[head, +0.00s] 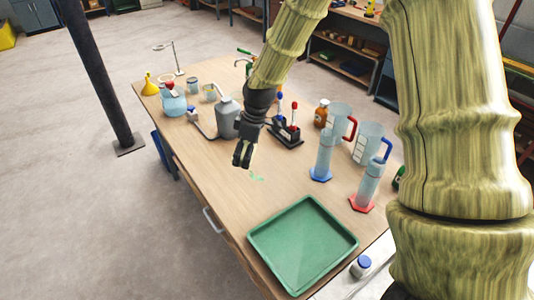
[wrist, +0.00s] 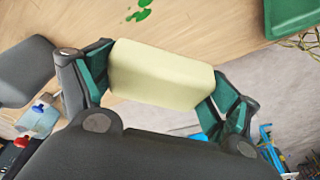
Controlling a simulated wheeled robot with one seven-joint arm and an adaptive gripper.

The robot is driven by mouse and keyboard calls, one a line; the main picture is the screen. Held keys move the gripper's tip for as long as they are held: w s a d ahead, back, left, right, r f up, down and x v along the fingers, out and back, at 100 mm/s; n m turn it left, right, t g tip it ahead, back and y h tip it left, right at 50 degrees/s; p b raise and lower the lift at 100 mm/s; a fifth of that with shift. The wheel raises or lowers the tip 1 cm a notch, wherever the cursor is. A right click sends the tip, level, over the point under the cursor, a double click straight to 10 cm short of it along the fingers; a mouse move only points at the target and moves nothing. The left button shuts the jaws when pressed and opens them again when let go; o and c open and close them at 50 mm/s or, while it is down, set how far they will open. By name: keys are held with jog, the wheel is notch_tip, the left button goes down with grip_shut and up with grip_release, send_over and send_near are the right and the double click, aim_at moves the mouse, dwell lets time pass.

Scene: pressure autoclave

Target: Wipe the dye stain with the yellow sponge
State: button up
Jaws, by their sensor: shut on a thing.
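The yellow sponge (wrist: 162,76) is a pale block held between the fingers of my gripper in the wrist view. My gripper (head: 242,154) is shut on it, above the wooden table, near its front long edge.
A green tray (head: 330,219) lies on the table's near end. Two graduated cylinders (head: 324,157) (head: 370,182) and beakers (head: 367,143) stand on the right. A grey bottle (head: 228,118) and a rack with red-topped tools (head: 288,132) are behind the gripper. The wood around the stain is clear.

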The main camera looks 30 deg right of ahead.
jog(key=shift+s+d+f+n+g+y, duration=0.4)
jog(key=shift+d+f+n, duration=0.6)
jog(key=shift+f+n, duration=0.4)
jog(key=shift+s+d+f+n+g+y, duration=0.25)
jog(key=shift+s+d+f+n+y, duration=0.2)
jog(key=shift+d+f+n, duration=0.95)
jog(key=shift+s+d+f+n+g+y, duration=0.4)
jog(key=shift+d+f+n, duration=0.25)
jog(key=shift+f+n, duration=0.75)
jog(key=shift+r+n, duration=0.3)
jog(key=shift+r, duration=0.05)
